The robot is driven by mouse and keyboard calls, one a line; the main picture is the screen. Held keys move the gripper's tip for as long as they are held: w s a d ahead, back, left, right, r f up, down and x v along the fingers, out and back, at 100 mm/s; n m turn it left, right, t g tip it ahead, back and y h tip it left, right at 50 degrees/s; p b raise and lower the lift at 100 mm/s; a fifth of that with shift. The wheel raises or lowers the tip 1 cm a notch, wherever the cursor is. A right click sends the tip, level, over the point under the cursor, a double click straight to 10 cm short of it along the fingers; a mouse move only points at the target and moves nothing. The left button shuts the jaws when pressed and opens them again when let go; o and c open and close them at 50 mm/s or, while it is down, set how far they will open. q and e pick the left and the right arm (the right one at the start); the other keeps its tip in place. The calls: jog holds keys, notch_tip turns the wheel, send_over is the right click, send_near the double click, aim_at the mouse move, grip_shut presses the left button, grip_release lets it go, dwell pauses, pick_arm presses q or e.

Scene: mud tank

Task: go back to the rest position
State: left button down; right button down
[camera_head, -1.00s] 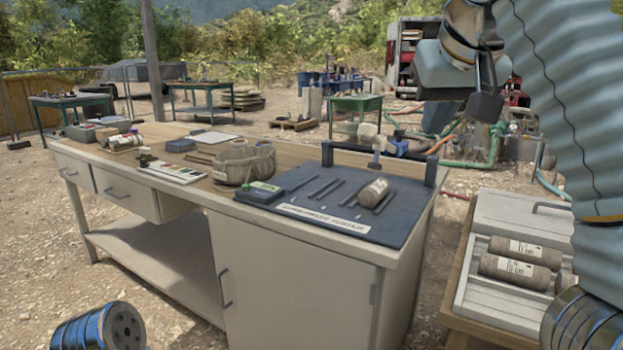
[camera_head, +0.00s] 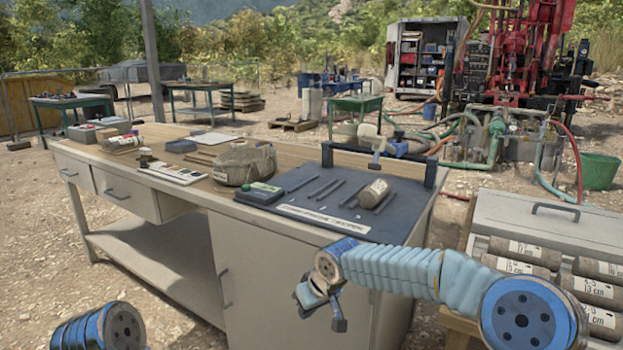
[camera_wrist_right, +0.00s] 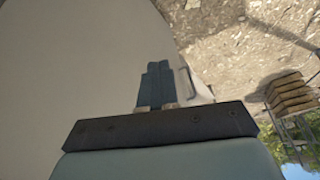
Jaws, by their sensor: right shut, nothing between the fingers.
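My right arm comes in from the lower right in the head view, in a pale blue sleeve. My right gripper (camera_head: 335,316) hangs low in front of the workbench cabinet (camera_head: 290,285), below the bench top. In the right wrist view the right gripper's fingers (camera_wrist_right: 155,85) are together with nothing between them, against a pale surface. Of my left arm only a blue and black joint (camera_head: 98,328) shows at the lower left. My left gripper is out of view.
The workbench (camera_head: 210,165) carries a dark tester base (camera_head: 300,195) with a core piece (camera_head: 373,192) and a grey bag (camera_head: 244,166). A core box (camera_head: 530,225) with labelled cores stands at the right, close to my right arm. Gravel ground is open at the lower left.

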jog(key=s+d+f+m+g+y, duration=0.1)
jog(key=s+f, duration=0.2)
jog(key=f, duration=0.4)
jog(key=s+d+f+m+g, duration=0.1)
jog(key=s+f, duration=0.3)
jog(key=f, duration=0.4)
jog(key=s+d+f+m, duration=0.3)
jog(key=s+d+f, duration=0.2)
jog(key=s+f, duration=0.3)
jog(key=s+d+f+m+g, duration=0.1)
jog(key=s+d+f+m, duration=0.2)
jog(key=s+f, duration=0.5)
jog(key=s+d, duration=0.1)
jog(key=s, duration=0.5)
jog(key=shift+s+d+f, duration=0.3)
jog(key=shift+d+f, duration=0.1)
jog(key=shift+w+a, duration=0.1)
jog(key=shift+a, duration=0.05)
